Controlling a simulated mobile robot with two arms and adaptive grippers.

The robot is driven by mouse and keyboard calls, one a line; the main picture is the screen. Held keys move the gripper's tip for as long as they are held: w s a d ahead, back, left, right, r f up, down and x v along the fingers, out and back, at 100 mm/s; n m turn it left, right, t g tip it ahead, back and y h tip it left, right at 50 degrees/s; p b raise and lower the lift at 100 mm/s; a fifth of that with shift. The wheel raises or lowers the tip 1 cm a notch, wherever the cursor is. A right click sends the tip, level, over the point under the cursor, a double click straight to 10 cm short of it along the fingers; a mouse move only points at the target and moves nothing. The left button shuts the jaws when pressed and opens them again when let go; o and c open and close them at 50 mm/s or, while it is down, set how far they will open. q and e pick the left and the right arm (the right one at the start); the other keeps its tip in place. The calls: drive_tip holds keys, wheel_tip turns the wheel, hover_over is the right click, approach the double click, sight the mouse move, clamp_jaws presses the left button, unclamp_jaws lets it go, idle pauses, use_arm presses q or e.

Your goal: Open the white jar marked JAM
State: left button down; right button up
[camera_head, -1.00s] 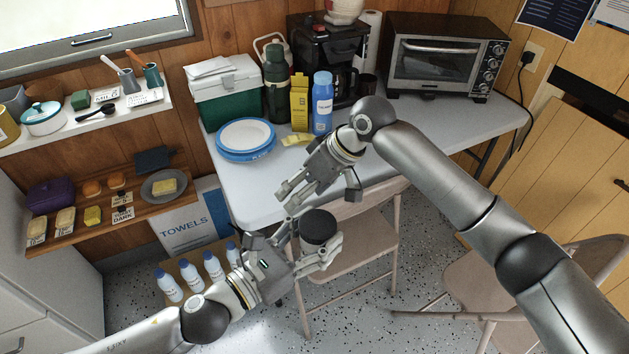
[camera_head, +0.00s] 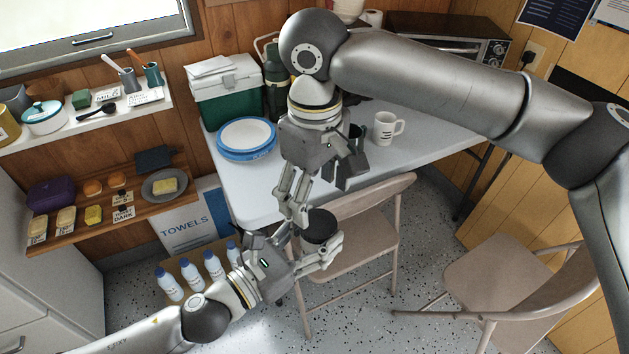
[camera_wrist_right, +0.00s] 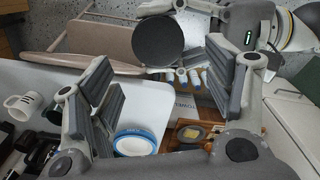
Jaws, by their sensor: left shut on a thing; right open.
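My left gripper (camera_head: 308,246) is shut around a round thing with a dark, flat top (camera_head: 320,224), held upright in front of the table. I take it for the jar, but its white side and any JAM marking are hidden. In the right wrist view the dark round top (camera_wrist_right: 157,42) shows from above, beyond and between my right fingers. My right gripper (camera_head: 318,192) is open and empty, pointing down just above and behind the dark top. In the right wrist view its pads (camera_wrist_right: 160,82) stand wide apart, and a gap to the top shows.
The table (camera_head: 250,190) holds blue-rimmed plates (camera_head: 247,137), a green cooler (camera_head: 222,100) and a white mug (camera_head: 386,128). A folding chair (camera_head: 350,248) stands close behind the held thing. Several bottles (camera_head: 212,265) stand low on the left, below wall shelves (camera_head: 100,215).

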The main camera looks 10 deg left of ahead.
sight(315, 222)
drive_tip(key=shift+f, duration=3.2)
drive_tip(key=c, duration=0.9)
drive_tip(key=o, duration=1)
drive_tip(key=shift+r, duration=0.1)
